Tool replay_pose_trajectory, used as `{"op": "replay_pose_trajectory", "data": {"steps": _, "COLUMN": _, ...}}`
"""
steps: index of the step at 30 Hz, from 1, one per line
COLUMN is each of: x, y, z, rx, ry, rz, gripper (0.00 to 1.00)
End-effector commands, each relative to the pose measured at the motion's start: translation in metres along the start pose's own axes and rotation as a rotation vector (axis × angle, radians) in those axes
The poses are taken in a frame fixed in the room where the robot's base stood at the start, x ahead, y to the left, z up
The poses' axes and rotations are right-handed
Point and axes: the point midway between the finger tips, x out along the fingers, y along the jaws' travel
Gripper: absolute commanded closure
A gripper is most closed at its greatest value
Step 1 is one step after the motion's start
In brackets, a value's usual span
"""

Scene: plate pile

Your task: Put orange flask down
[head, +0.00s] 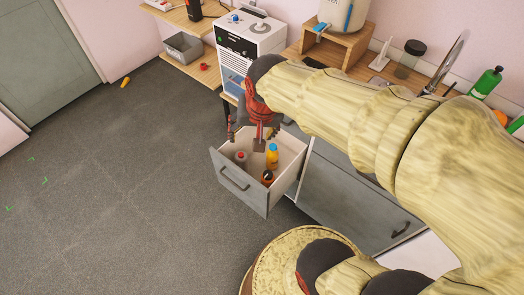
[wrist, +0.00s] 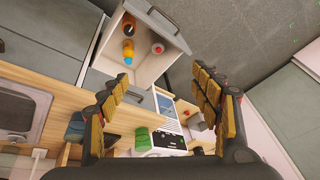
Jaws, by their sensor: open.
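The orange flask (head: 272,158), yellow-orange with a blue top, stands in the open drawer (head: 238,188). In the wrist view the flask (wrist: 128,47) shows beside a dark bottle with an orange band (wrist: 129,27) and a grey bottle with a red cap (wrist: 158,47). The dark bottle (head: 267,178) and grey bottle (head: 241,158) also show in the head view. My gripper (head: 251,137) is above the back of the drawer, fingers spread and empty. In the wrist view my gripper (wrist: 161,78) has clear space between its fingers, and the flask is apart from them.
The counter (head: 360,72) behind holds a sink tap (head: 455,50), a dark jar (head: 410,58) and a green bottle (head: 486,82). A white machine (head: 250,35) stands behind the drawer. A yellow object (head: 126,82) lies on the floor. Floor left of the drawer is clear.

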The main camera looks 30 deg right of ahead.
Motion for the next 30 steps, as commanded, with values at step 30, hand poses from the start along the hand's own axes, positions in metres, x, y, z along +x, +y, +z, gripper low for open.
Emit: {"op": "replay_pose_trajectory", "data": {"steps": 30, "x": -0.086, "y": 0.014, "z": 0.077, "rx": -0.502, "ry": 0.116, "rz": -0.057, "gripper": 0.36}}
